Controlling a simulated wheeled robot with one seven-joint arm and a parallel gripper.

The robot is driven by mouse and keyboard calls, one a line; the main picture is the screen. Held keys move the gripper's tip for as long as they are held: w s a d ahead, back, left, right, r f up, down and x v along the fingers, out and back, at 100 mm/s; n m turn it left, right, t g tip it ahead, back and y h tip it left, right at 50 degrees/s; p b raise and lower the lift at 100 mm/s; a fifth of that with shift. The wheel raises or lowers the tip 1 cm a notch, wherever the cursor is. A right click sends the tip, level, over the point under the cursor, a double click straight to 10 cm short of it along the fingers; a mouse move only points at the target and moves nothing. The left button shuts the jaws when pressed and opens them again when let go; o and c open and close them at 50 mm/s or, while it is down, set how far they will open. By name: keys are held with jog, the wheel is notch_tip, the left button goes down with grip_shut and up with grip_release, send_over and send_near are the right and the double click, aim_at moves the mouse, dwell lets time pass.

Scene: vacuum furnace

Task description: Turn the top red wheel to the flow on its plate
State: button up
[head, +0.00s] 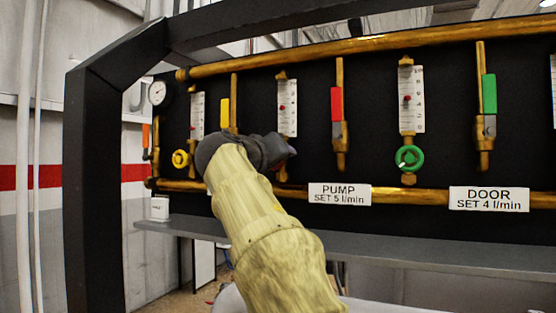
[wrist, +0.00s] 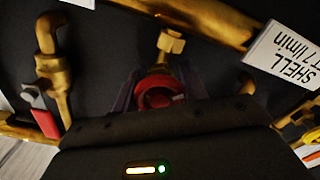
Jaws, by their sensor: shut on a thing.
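The red wheel (wrist: 160,93) sits between the two fingers of my gripper (wrist: 163,92) in the wrist view, and they are shut on it. In the head view my gripper (head: 287,153) covers the wheel, so its colour does not show there. The flow tube (head: 287,108) above it has a white scale with a small red float near its middle; the numbers are too small to read. A plate (wrist: 288,52) in the wrist view, upside down and cut off, reads SHELL and "7 l/min". In the head view my arm hides that plate.
A yellow wheel (head: 181,159) is to the left and a green wheel (head: 409,158) to the right. A red-handled valve (head: 338,115) stands just right of my gripper. Plates PUMP (head: 339,194) and DOOR (head: 488,199) hang on the lower brass pipe. A grey shelf (head: 400,258) runs below.

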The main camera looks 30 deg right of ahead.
jog(key=shift+f, duration=0.1)
jog(key=o, duration=1)
jog(key=shift+a, duration=0.1)
jog(key=b+v, duration=0.5)
jog(key=v, duration=1.2)
jog(key=shift+b, duration=0.3)
